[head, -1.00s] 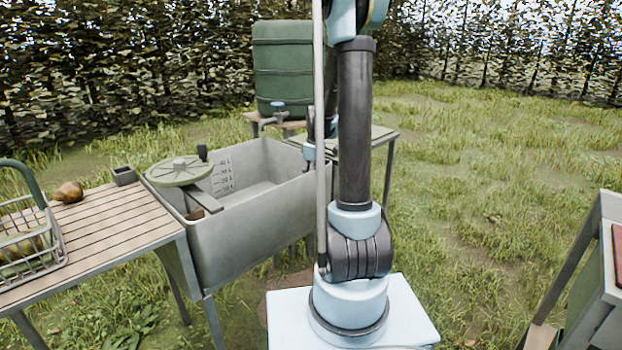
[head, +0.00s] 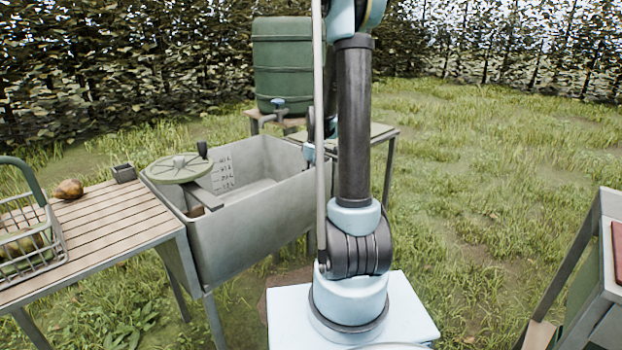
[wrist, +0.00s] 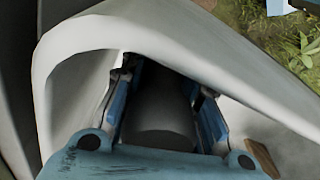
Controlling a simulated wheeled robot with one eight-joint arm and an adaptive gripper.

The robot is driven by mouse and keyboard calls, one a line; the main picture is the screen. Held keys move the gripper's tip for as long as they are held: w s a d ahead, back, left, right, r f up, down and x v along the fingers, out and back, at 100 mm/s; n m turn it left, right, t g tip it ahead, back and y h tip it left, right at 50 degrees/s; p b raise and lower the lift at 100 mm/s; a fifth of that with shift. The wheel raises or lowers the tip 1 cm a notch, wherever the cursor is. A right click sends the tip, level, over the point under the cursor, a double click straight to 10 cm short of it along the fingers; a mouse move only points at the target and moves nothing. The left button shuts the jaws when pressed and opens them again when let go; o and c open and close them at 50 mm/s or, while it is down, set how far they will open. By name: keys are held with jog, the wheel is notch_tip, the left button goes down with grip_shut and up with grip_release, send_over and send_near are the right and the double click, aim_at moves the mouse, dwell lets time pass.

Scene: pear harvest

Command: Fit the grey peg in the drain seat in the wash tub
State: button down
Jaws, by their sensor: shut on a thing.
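In the wrist view my gripper (wrist: 162,84) has its two blue-sided fingers on either side of a dark grey cylinder, which looks like the grey peg (wrist: 160,118). The gripper is shut on it. The far end of the peg is in shadow. In the head view the gripper and peg are hidden behind my arm. The grey wash tub (head: 246,224) stands left of my arm, with level marks on its inner wall. The drain seat is not visible; the tub's front wall hides most of its floor.
A round green lid with a knob (head: 180,168) sits over the tub's left end. A slatted table (head: 115,222) with a wire basket (head: 62,248), a brown pear (head: 69,189) and a small dark box (head: 124,173) is left. A green barrel (head: 290,62) stands behind.

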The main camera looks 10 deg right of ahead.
jog(key=c, duration=1.1)
grip_release()
jog(key=o, duration=0.4)
jog(key=shift+o, duration=0.3)
jog(key=shift+r, duration=3)
